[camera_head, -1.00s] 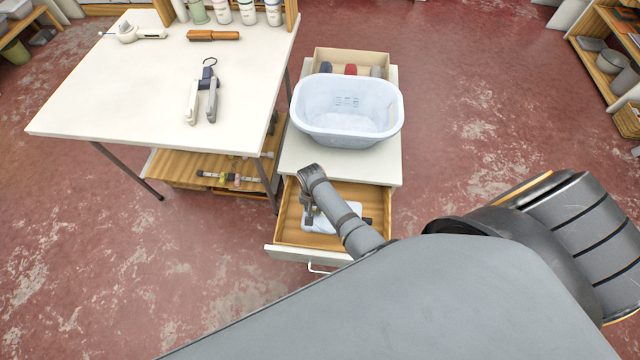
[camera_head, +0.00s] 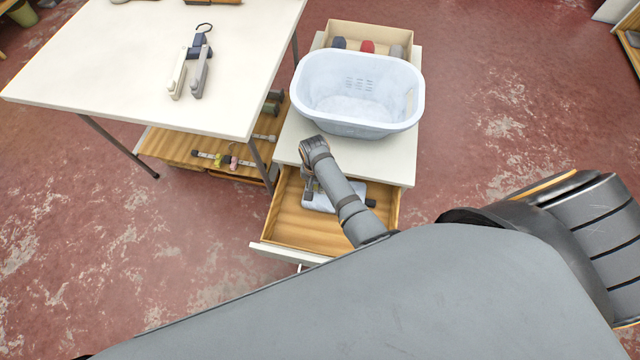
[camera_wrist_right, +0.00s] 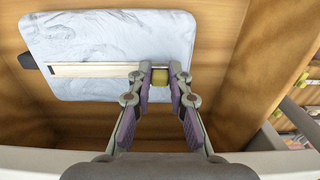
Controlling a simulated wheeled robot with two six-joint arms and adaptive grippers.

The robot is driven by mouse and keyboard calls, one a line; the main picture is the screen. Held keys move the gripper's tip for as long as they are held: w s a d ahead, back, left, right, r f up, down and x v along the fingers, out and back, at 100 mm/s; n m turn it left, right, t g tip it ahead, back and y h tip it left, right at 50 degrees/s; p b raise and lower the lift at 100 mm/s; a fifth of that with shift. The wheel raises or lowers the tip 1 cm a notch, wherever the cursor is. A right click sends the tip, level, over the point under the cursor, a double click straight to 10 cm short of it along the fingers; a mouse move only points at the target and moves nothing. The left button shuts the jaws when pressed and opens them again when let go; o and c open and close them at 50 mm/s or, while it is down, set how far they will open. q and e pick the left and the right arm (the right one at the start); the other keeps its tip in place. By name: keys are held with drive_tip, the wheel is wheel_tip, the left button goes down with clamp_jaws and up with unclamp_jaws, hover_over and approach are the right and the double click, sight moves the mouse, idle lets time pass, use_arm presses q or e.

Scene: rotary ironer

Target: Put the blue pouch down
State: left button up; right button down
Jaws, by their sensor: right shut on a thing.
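The blue pouch (camera_wrist_right: 110,45) is a pale, marbled, flat piece with a cream bar across it, dark at one end and olive at the other. It is inside the open drawer (camera_head: 285,238) and shows in the head view (camera_head: 319,204), partly covered by my right arm. My right gripper (camera_wrist_right: 161,80) is shut on the olive end of the bar; the gripper also shows in the head view (camera_head: 309,192), over the drawer. I cannot tell whether the pouch touches the drawer floor. My left gripper is not in view.
A pale blue laundry basket (camera_head: 356,95) and a box with several rolls (camera_head: 368,36) stand on the cabinet top (camera_head: 400,165) above the drawer. A white table (camera_head: 130,80) with a clamp-like tool (camera_head: 190,70) is at left. The drawer's front part is bare.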

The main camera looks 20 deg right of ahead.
drive_tip(key=shift+s+a+r, duration=0.25)
drive_tip(key=shift+s+r, duration=0.05)
drive_tip(key=shift+s, duration=0.25)
drive_tip(key=shift+a, duration=0.1)
drive_tip(key=shift+w+f, duration=0.1)
drive_tip(key=shift+f, duration=0.1)
drive_tip(key=c, duration=1.6)
unclamp_jaws()
drive_tip(key=shift+f, duration=0.1)
drive_tip(key=shift+o, duration=1.4)
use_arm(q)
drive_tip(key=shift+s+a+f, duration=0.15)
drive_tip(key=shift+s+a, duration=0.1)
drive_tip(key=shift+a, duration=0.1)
use_arm(e)
drive_tip(key=shift+o, duration=0.2)
